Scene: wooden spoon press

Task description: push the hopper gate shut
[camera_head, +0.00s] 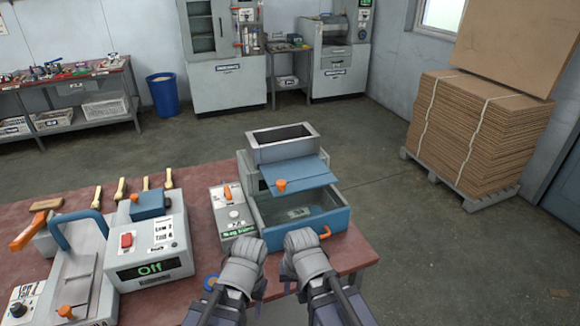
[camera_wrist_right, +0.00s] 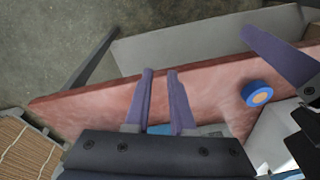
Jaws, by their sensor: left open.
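The hopper (camera_head: 283,145) is a grey open-topped box on top of the press. Its gate, a blue plate (camera_head: 308,170) with an orange knob (camera_head: 281,185), sticks out toward me from under the hopper. Below it is a blue-fronted drawer (camera_head: 290,222) with an orange handle (camera_head: 325,232). My left gripper (camera_head: 250,243) is in front of the press, left of the drawer; its fingertips are hard to see there. My right gripper (camera_head: 303,238) is in front of the drawer, below the gate and apart from it. In the right wrist view its fingers (camera_wrist_right: 160,72) have an empty narrow gap.
A grey control box (camera_head: 233,212) stands left of the press. A machine with an "Off" display (camera_head: 150,268) is further left. Cardboard stacks (camera_head: 465,135) stand at the right; the floor between is clear.

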